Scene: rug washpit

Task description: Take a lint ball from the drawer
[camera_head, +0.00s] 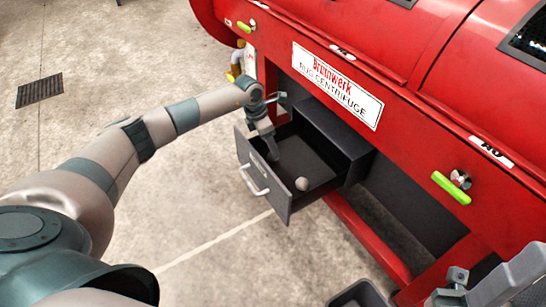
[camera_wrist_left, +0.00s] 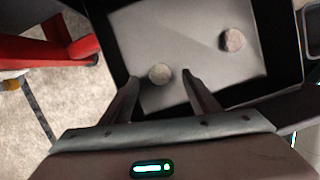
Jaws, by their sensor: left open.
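The dark grey drawer (camera_head: 262,187) is pulled open from the red machine. A round grey lint ball (camera_head: 302,184) lies on its floor near the front right corner. In the left wrist view, two lint balls show in the drawer: one (camera_wrist_left: 160,74) between my finger lines and another (camera_wrist_left: 232,40) farther right. My left gripper (camera_head: 273,154) is open and reaches down into the drawer's left part; it also shows in the left wrist view (camera_wrist_left: 160,79). In the head view it hides the nearer ball. My right gripper (camera_head: 452,287) is partly in view at the lower right, away from the drawer.
The red rug centrifuge (camera_head: 405,110) stands behind and right of the drawer, with green handles (camera_head: 451,188) on its front. A dark bin (camera_head: 358,295) is at the bottom edge. The concrete floor (camera_head: 205,185) left of the drawer is clear, apart from a drain grate (camera_head: 40,90).

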